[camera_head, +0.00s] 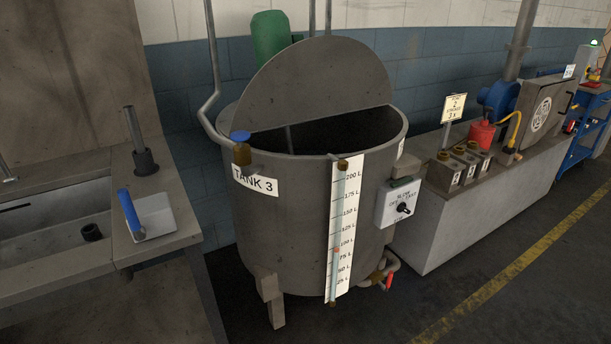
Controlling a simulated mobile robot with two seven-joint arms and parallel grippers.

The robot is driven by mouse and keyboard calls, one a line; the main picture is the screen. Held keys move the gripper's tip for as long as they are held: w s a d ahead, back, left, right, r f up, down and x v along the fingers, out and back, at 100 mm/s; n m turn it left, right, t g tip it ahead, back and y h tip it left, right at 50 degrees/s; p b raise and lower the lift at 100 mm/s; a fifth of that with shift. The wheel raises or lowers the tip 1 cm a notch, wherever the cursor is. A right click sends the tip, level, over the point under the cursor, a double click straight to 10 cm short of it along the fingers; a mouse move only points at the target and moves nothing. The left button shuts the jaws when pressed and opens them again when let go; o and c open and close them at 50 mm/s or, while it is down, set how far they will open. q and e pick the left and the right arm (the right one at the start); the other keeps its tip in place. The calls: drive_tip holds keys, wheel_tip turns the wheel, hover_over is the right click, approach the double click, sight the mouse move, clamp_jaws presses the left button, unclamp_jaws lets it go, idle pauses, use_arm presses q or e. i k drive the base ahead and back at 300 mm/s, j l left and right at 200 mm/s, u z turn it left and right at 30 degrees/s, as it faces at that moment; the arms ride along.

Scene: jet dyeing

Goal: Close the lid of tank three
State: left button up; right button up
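Tank three (290,230) is a grey round metal tank on legs in the middle of the head view, with a "TANK 3" label (255,182) on its left front. Its half-round lid (320,80) stands raised and tilted up along the line across the tank's top. The front part of the top is open and dark inside. A white level scale (345,225) runs down the front. A control box with a black knob (398,204) is on the right side. Neither of my grippers is in view.
A sink counter (70,240) with a blue-handled tool (130,212) stands close at the left. A grey bench (450,215) with several containers and a blue motor (497,99) is at the right. The floor at the front right is clear, with a yellow line (500,284).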

sight(326, 75)
drive_tip(key=l+u, duration=0.1)
drive_tip(key=u, duration=0.35)
drive_tip(key=i+l+u, duration=0.1)
drive_tip(key=u, duration=0.35)
drive_tip(key=l+u, duration=0.2)
drive_tip(key=u, duration=0.2)
drive_tip(key=l+u, duration=0.25)
drive_tip(key=k+l+u, duration=0.1)
drive_tip(key=l+u, duration=0.2)
drive_tip(key=l, duration=0.15)
drive_tip(key=k+l+u, duration=0.15)
drive_tip(key=l, duration=0.25)
drive_tip(key=l+u, duration=0.15)
drive_tip(key=l, duration=0.2)
drive_tip(key=k+l, duration=0.15)
drive_tip(key=l, duration=0.25)
drive_tip(key=k+l+u, duration=0.1)
drive_tip(key=l, duration=0.25)
drive_tip(key=k+l, duration=0.15)
drive_tip(key=l, duration=0.25)
drive_tip(key=k+l+u, duration=0.1)
drive_tip(key=l, duration=0.25)
drive_tip(key=k, duration=0.05)
